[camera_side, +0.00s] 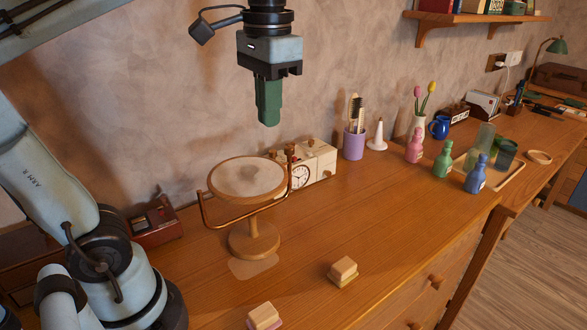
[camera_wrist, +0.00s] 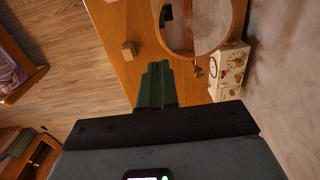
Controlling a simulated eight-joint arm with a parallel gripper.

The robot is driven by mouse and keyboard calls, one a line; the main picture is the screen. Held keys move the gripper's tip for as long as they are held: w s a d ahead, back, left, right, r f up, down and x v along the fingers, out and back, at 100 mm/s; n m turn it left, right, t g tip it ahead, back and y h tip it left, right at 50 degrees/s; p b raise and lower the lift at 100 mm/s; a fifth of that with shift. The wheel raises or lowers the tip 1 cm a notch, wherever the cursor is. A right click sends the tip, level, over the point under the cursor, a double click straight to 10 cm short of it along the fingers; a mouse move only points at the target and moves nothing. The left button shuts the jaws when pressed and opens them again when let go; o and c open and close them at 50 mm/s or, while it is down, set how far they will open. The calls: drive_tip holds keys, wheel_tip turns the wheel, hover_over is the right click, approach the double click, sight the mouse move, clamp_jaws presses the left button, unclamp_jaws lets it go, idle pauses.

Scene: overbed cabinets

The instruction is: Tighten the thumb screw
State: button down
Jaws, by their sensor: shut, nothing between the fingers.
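A round wooden-framed mirror (camera_side: 248,178) stands on a round wooden base (camera_side: 254,240), held in a copper-coloured U-shaped yoke. Its face is tilted upward. A small copper-coloured piece at the yoke's right end (camera_side: 289,154) looks like the thumb screw, though it is too small to be sure. In the wrist view a similar small piece (camera_wrist: 198,71) shows at the rim of the mirror (camera_wrist: 211,20). My gripper (camera_side: 268,122) has green fingers, shut and empty, pointing down well above the mirror. The fingers also show in the wrist view (camera_wrist: 158,68), apart from the mirror.
A cream clock box (camera_side: 313,162) stands close behind the mirror's right side. A purple cup (camera_side: 354,143) with brushes and several bottles stand further right. Two small blocks (camera_side: 343,270) (camera_side: 264,316) lie near the front edge.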

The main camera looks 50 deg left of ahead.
drive_tip(key=c, duration=1.7)
unclamp_jaws()
drive_tip(key=o, duration=0.3)
drive_tip(key=shift+w+a+r+n, duration=0.1)
drive_tip(key=shift+w+n, duration=0.1)
drive_tip(key=shift+n, duration=0.1)
drive_tip(key=o, duration=0.4)
drive_tip(key=w+a+n, duration=0.1)
drive_tip(key=n, duration=0.2)
drive_tip(key=w+a+n, duration=0.1)
drive_tip(key=w+n, duration=0.1)
drive_tip(key=n, duration=0.1)
drive_tip(key=w+a+n, duration=0.1)
drive_tip(key=n, duration=0.2)
drive_tip(key=shift+w+r, duration=0.15)
drive_tip(key=shift+r, duration=0.25)
drive_tip(key=n, duration=1.1)
hover_over(289, 147)
wheel_tip(289, 147, down, 12)
drive_tip(key=shift+f, duration=0.1)
drive_tip(key=shift+c, duration=0.2)
clamp_jaws()
